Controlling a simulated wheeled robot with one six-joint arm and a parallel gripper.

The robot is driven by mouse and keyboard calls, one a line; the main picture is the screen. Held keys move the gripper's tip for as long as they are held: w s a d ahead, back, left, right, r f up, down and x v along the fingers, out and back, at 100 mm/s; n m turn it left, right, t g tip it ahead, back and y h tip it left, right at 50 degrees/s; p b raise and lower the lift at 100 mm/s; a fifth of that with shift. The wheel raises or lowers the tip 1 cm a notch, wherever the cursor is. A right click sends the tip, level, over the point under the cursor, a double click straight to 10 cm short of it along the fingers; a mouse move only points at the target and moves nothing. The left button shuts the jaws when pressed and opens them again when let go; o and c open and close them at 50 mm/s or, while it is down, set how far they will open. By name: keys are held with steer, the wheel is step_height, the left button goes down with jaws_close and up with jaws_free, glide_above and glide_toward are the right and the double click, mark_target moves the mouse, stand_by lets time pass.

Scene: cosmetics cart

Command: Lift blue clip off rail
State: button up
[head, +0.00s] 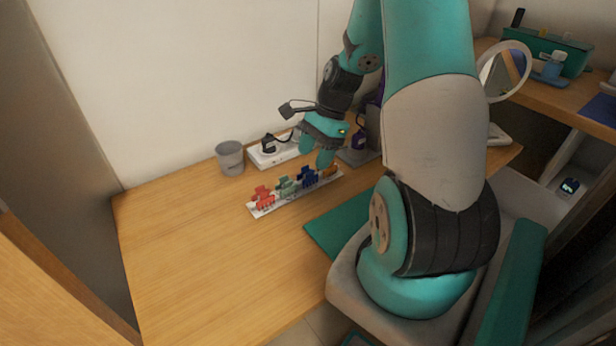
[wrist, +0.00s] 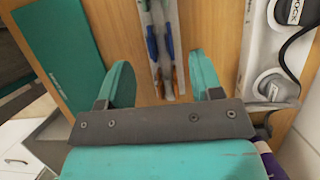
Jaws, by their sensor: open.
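A white rail (head: 254,213) lies on the wooden table and carries red (head: 263,197), pale green (head: 288,186), blue (head: 307,177) and orange (head: 330,171) clips in a row. The blue clip is third from the left, between the pale green and orange ones. In the wrist view the rail runs up the middle, with the blue clip (wrist: 152,44) showing on both sides of it and orange parts nearer to me. My gripper (head: 316,160) is open and empty above the blue and orange end of the rail. In the wrist view its fingers (wrist: 159,62) stand apart, one each side of the rail.
A white power strip (head: 266,158) with a black plug lies behind the rail; it also shows at the right of the wrist view (wrist: 252,50). A grey cup (head: 230,158) stands at back left. A teal mat (head: 322,232) lies in front. The left table area is clear.

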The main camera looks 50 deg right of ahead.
mark_target(309, 168)
steer(key=shift+x, duration=2.8)
steer(key=shift+d, duration=0.1)
steer(key=c, duration=1.1)
steer(key=shift+r, duration=0.1)
